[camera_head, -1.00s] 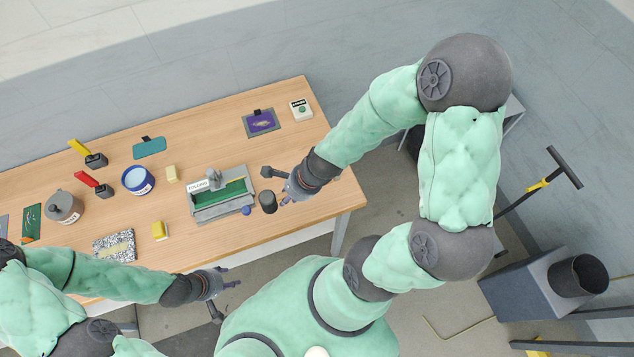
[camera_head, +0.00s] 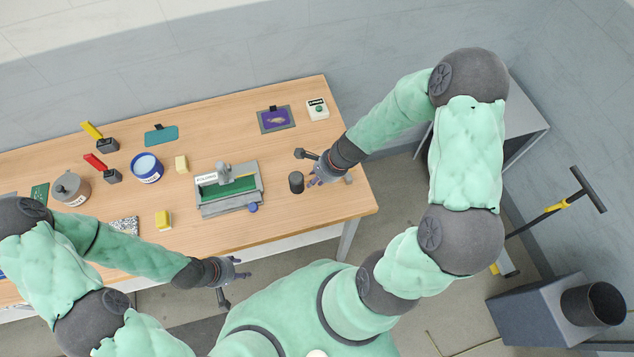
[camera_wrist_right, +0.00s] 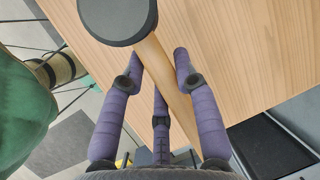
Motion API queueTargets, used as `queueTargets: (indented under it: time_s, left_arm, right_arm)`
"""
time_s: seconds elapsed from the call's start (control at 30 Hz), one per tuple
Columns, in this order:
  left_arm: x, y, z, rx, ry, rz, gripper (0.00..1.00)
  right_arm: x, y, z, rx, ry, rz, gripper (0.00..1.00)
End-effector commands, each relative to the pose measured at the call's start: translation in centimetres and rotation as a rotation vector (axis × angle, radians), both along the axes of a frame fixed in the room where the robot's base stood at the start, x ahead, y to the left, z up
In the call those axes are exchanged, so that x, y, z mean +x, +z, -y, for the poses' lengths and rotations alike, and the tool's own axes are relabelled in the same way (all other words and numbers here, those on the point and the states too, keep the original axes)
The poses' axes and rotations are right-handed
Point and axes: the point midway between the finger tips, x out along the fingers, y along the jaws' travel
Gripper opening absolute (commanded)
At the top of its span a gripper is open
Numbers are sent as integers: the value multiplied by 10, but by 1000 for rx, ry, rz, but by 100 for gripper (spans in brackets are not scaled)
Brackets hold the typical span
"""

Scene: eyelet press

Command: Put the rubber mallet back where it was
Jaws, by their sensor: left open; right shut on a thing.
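The rubber mallet has a black cylindrical head (camera_head: 296,182), near the right end of the workbench, to the right of the press. My right gripper (camera_head: 317,177) is shut on its wooden handle. In the right wrist view the mallet (camera_wrist_right: 118,16) shows its dark head at the top, and the handle runs down between the purple fingers of the right gripper (camera_wrist_right: 158,62). I cannot tell whether the head touches the tabletop. My left gripper (camera_head: 238,270) is open and empty, in front of the bench's front edge.
The workbench (camera_head: 330,120) has bare wood behind and right of the mallet. The green and grey press (camera_head: 228,188) stands left of it, with a blue knob (camera_head: 253,208) nearby. A purple-topped mat (camera_head: 276,119) and a white box (camera_head: 317,108) lie behind. Cans and red and yellow-handled tools stand left.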

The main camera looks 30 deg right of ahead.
Motion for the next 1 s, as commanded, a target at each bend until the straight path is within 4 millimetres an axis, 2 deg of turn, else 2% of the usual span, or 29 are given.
queueTargets:
  time_s: [0.03, 0.27, 0.53, 0.93, 0.97, 1.0]
  left_arm:
    - [0, -3, 0, 0, 0, 0, 49]
    - [0, -5, 0, 0, 0, 1, 49]
    - [0, -22, 0, 0, 0, 0, 49]
    - [0, -24, 0, 0, 0, 1, 49]
    - [0, -24, 0, 0, 0, 1, 49]
    - [0, -23, 0, 0, 0, 0, 49]
  right_arm:
    - [3, -6, 3, 1, -1, -2, 0]
    - [11, -16, 8, 0, -1, 1, 0]
    - [12, -49, 9, 0, -1, 0, 0]
    - [12, -52, 9, 0, 0, 1, 0]
    - [12, -52, 9, 0, 0, 0, 36]
    - [12, -51, 9, 0, 0, 0, 47]
